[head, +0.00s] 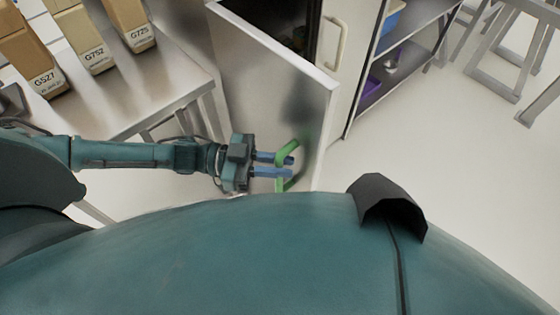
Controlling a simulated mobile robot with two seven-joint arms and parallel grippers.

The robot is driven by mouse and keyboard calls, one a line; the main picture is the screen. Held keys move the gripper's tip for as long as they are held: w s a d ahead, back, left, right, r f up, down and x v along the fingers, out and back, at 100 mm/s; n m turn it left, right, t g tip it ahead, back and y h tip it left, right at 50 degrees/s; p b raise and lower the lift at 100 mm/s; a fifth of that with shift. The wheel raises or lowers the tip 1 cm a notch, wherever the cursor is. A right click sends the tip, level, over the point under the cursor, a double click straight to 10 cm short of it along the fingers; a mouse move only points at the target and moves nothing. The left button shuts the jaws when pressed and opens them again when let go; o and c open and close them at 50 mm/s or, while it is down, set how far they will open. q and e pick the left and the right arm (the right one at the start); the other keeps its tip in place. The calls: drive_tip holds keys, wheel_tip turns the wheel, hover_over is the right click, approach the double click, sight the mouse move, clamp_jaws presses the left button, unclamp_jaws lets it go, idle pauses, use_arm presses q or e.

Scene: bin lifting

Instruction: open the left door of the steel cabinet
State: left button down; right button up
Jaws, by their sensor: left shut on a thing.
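The steel cabinet's left door (270,75) stands swung open toward me, hinged at its upper left in the head view. A green handle (289,149) is on its face near the free edge. My left gripper (286,166) reaches in from the left, its blue fingers shut on the green handle. The cabinet's right door (341,75) looks closed and has a pale handle (337,42). Between the doors a dark interior (285,20) shows, with its contents unclear. My right gripper is not in view.
A metal table (160,85) with several cardboard boxes (127,22) stands left of the open door. An open shelf unit (405,60) stands right of the cabinet. Metal frames (500,50) stand at the upper right. The floor (460,150) at right is clear.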

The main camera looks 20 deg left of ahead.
use_arm(q)
drive_tip(key=c, duration=1.5)
unclamp_jaws()
drive_tip(key=shift+o, duration=0.2)
drive_tip(key=s+a, duration=0.1)
drive_tip(key=a, duration=0.6)
drive_tip(key=shift+s+a+b, duration=0.15)
drive_tip(key=shift+a+b, duration=0.05)
drive_tip(key=shift+b, duration=0.25)
